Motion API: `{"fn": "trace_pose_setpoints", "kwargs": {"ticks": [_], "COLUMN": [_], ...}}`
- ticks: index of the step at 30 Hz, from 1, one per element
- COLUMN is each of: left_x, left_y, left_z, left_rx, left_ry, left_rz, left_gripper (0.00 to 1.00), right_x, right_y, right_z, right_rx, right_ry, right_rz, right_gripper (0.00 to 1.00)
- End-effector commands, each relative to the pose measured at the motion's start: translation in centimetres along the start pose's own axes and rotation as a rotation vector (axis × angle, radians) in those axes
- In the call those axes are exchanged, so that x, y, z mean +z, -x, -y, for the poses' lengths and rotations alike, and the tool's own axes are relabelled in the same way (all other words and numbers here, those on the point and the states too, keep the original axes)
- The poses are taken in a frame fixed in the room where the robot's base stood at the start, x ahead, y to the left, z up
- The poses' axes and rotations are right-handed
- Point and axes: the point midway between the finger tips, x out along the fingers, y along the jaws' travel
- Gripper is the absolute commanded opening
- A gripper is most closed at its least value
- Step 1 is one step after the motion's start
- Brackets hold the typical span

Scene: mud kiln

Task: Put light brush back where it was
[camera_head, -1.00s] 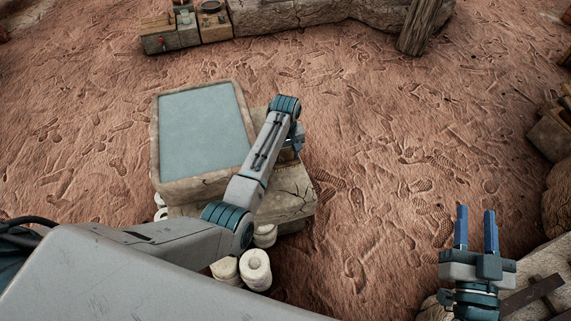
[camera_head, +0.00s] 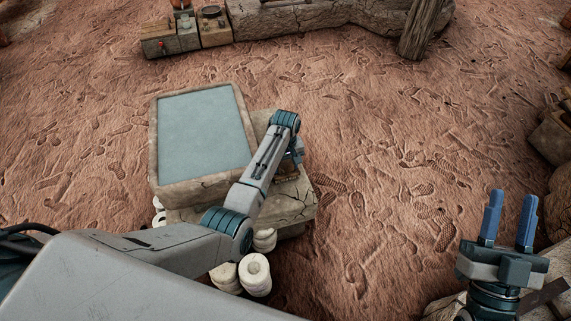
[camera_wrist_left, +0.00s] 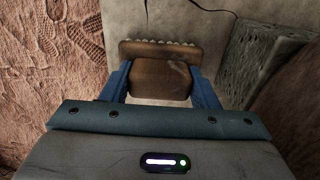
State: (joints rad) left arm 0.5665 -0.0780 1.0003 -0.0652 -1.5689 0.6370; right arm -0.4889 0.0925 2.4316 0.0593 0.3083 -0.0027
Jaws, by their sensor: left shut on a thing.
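My left gripper (camera_head: 296,157) is over the right side of the cracked stone slab (camera_head: 292,207), beside the basin, mostly hidden by its own wrist in the head view. In the left wrist view, its blue fingers (camera_wrist_left: 160,84) are shut on a brown brush (camera_wrist_left: 160,76) with a ridged, bristle-like far edge. The brush is at or just above the pale stone surface; I cannot tell whether it touches. My right gripper (camera_head: 510,207) is open and empty at the lower right, fingers pointing up.
A stone basin with pale blue water (camera_head: 204,137) sits on the slab. Several white rolls (camera_head: 255,275) stand at its base. Small wooden boxes (camera_head: 186,36) and a stone wall (camera_head: 300,17) are at the back. Open red ground (camera_head: 400,150) lies to the right.

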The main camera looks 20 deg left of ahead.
Motion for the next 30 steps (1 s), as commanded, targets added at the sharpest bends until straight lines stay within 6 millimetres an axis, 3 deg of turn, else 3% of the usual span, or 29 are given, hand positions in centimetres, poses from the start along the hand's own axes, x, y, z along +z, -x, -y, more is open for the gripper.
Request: {"fn": "trace_pose_setpoints", "kwargs": {"ticks": [1,4,16,23,30], "left_x": [0.0,0.0,0.0,0.0,-0.1], "left_y": [-0.1,-0.1,0.6,3.2,6.7], "left_z": [0.0,0.0,0.0,0.0,0.0], "left_rx": [0.0,0.0,0.0,0.001,0.002], "left_ry": [0.0,0.0,0.0,0.0,0.0], "left_rz": [0.0,0.0,0.0,-0.002,-0.002], "left_gripper": [0.58,0.76,0.76,0.76,0.76], "right_x": [0.0,0.0,0.1,3.8,8.1], "right_y": [0.0,0.0,0.0,1.5,4.9], "right_z": [0.0,0.0,0.0,0.0,0.4], "right_rx": [0.0,0.0,0.001,0.014,0.022], "right_ry": [0.0,0.0,-0.002,-0.033,-0.074], "right_rz": [0.001,0.001,0.013,0.252,0.555], "right_gripper": [0.36,0.36,0.36,0.36,0.36]}}
